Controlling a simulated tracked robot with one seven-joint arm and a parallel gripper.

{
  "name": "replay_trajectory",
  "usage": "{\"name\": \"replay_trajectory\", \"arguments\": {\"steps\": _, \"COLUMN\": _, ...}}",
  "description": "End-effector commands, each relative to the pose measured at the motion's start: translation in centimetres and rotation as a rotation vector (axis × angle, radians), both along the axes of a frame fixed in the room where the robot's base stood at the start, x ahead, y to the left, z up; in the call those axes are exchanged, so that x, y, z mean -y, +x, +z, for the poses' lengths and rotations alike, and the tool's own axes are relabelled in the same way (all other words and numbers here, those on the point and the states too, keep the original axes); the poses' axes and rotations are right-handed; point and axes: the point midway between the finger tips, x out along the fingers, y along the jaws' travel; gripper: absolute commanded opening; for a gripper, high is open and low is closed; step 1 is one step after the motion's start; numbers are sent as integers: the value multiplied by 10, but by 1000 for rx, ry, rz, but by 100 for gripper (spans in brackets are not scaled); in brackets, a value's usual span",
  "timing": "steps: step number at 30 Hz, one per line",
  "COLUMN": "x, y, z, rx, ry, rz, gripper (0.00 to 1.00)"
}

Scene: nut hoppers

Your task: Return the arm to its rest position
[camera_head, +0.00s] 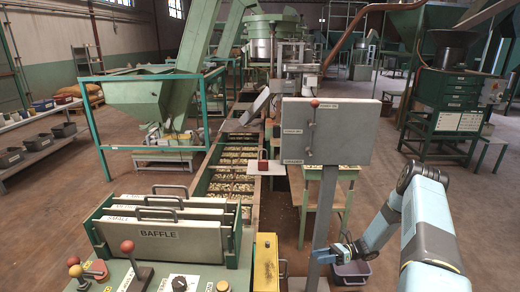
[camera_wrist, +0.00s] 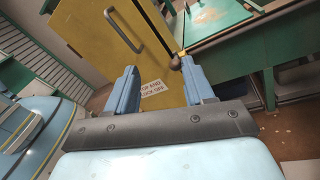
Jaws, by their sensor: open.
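My blue arm reaches in from the lower right in the head view. My gripper (camera_head: 336,252) is beside the grey post of the panel, above a small grey bin (camera_head: 354,272). In the wrist view my gripper (camera_wrist: 161,80) shows two blue fingers spread apart with nothing held between them. Beyond the fingers is a yellow cabinet (camera_wrist: 105,40) with a dark handle and a white label. I cannot tell how far the fingers are from it.
A grey panel (camera_head: 340,130) with a red-knobbed lever stands on the post (camera_head: 325,215). A console with baffle plates (camera_head: 160,240) and levers is at the lower left. A long trough of nuts (camera_head: 225,180) runs away behind it. Open floor (camera_head: 390,185) lies right of the post.

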Motion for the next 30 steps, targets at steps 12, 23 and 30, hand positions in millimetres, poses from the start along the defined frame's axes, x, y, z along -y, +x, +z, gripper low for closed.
{"name": "replay_trajectory", "arguments": {"steps": 12, "x": -1, "y": 12, "z": 122, "rx": 261, "ry": -209, "rz": 199, "gripper": 53}}
{"name": "replay_trajectory", "arguments": {"steps": 23, "x": -7, "y": 1, "z": 220, "rx": 491, "ry": -378, "rz": 364, "gripper": 53}}
{"name": "replay_trajectory", "arguments": {"steps": 30, "x": -12, "y": -16, "z": 283, "rx": 642, "ry": -482, "rz": 471, "gripper": 53}}
